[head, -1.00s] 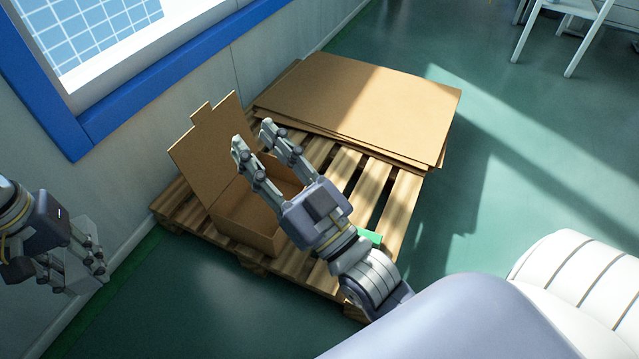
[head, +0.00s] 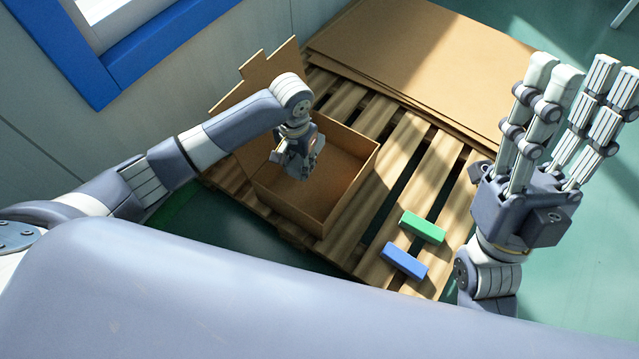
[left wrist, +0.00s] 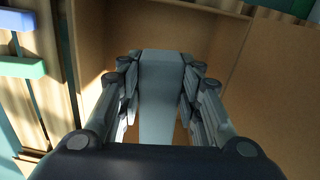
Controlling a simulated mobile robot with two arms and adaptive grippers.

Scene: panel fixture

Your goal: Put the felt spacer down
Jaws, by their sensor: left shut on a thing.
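My left gripper (head: 297,166) points down over the open cardboard box (head: 291,214) in the head view. In the left wrist view its fingers are shut on a flat, light grey piece, which I take as the felt spacer (left wrist: 161,95). The spacer lies lengthwise between the fingers, with the brown cardboard of the box behind it. Whether it touches the box floor I cannot tell. In the head view the spacer is mostly hidden by the gripper. My right gripper (head: 573,118) is open and empty, fingers up, at the right.
The box stands on a wooden pallet (head: 421,165), its flap (head: 262,75) raised at the back left. A green block (head: 423,227) and a blue block (head: 404,261) lie on the slats to its right. Flat cardboard sheets (head: 430,55) are stacked behind. A wall with a blue-framed window (head: 120,65) is left.

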